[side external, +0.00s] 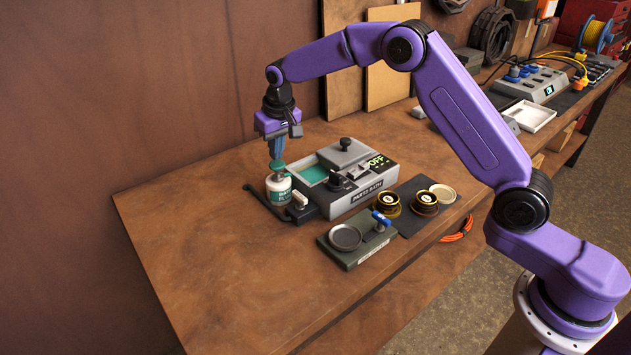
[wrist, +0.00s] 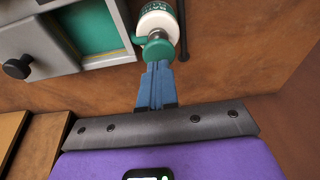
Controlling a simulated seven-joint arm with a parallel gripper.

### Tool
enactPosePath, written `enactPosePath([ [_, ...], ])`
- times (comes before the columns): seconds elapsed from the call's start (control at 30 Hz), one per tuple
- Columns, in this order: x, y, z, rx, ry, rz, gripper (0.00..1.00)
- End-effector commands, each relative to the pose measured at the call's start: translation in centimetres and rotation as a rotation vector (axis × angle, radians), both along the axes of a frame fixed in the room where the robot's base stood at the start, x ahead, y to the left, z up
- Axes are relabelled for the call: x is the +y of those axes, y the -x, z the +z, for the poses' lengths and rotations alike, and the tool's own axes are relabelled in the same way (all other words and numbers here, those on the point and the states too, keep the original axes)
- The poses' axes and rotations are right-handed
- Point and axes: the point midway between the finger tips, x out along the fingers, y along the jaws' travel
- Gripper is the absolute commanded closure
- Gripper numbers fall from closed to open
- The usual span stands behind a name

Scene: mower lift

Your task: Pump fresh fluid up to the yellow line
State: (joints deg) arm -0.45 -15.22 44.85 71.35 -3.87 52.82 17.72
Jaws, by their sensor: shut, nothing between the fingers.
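A white bottle with a green label and green pump head (side external: 278,183) stands at the left side of the grey parts bath (side external: 352,200). My gripper (side external: 277,157) points down just above the pump head, with its blue fingers closed together and empty. In the wrist view the shut fingertips (wrist: 157,68) are at the green pump head (wrist: 157,48); I cannot tell whether they touch it. The bath's open tank holds teal fluid (side external: 312,174), which also shows in the wrist view (wrist: 95,30). The bath's display (side external: 376,161) reads OFF.
A dark green stand with a round dish (side external: 345,237) and a blue valve handle (side external: 381,218) is in front of the bath. Brass-coloured round parts (side external: 388,203) lie on a dark mat to the right. The bench's left part is clear.

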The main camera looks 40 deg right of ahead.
Motion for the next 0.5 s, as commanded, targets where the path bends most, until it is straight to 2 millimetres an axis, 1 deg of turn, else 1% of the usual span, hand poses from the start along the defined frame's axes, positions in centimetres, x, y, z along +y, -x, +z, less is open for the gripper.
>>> enactPosePath([
  [0.37, 0.0, 0.0, -0.03, 0.0, 0.0, 0.0, 1.0],
  [0.5, 0.0, 0.0, -0.38, 0.0, 0.0, 0.0, 1.0],
])
